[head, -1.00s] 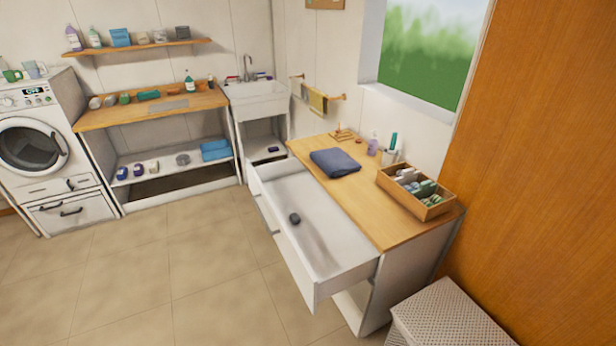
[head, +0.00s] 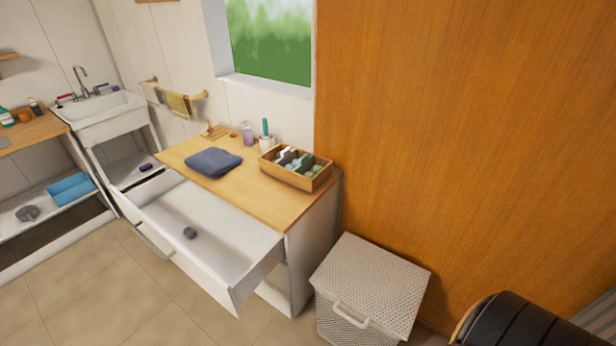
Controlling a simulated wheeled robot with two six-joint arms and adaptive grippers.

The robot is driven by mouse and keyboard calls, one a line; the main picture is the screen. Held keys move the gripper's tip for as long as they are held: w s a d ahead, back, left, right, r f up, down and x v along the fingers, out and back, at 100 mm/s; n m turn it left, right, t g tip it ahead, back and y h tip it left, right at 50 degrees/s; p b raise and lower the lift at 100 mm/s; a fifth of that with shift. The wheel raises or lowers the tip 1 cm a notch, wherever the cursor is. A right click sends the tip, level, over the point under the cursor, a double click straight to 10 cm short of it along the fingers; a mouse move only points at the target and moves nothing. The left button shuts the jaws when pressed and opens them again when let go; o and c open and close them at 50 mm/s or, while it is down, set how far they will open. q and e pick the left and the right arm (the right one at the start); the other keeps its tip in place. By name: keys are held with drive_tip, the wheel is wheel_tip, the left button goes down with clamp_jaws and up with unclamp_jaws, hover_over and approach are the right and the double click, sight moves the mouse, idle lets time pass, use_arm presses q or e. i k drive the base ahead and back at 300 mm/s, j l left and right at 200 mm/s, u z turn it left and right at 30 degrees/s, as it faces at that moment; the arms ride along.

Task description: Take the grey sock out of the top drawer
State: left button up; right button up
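The top drawer (head: 222,240) of the white dresser is pulled out. A small dark grey rolled item, which looks like the grey sock (head: 190,233), lies on the drawer's floor near its middle. Nothing else shows inside the drawer. Neither of my grippers is in the head view.
On the dresser's wooden top (head: 262,207) are a folded blue cloth (head: 213,162), a wooden box (head: 296,180) of rolled items, a cup and a bottle. A white lidded hamper (head: 372,285) stands right of the dresser. A sink (head: 98,112) is at left. Floor before the drawer is clear.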

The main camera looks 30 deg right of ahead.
sight(190, 233)
drive_tip(key=i+j+z, duration=0.3)
drive_tip(key=i+j, duration=0.15)
drive_tip(key=j, duration=0.25)
drive_tip(key=i+j+z, duration=0.1)
drive_tip(key=j, duration=0.25)
drive_tip(key=i, duration=0.05)
